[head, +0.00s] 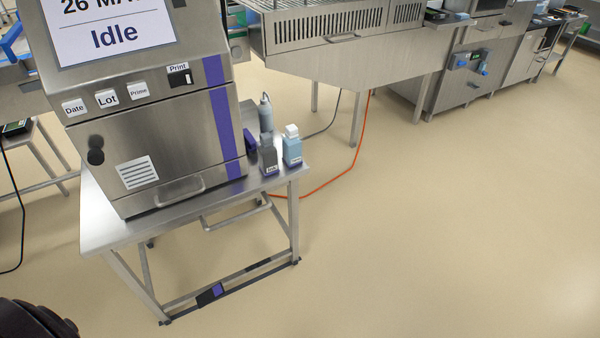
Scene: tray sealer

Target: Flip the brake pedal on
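The brake pedal (209,295) is a small black piece with a purple part. It sits low at the front bottom bar of the metal stand (104,226), near the floor. I cannot tell from here whether it is up or down. Neither of my grippers shows in the head view. A dark rounded piece at the bottom left corner seems to be part of my own body, well to the left of the pedal.
A steel printer (157,139) with an "Idle" screen stands on the stand, with a grey bottle (269,157) and a light blue bottle (292,148) beside it. An orange cable (345,172) lies behind. The floor (430,240) at right is clear.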

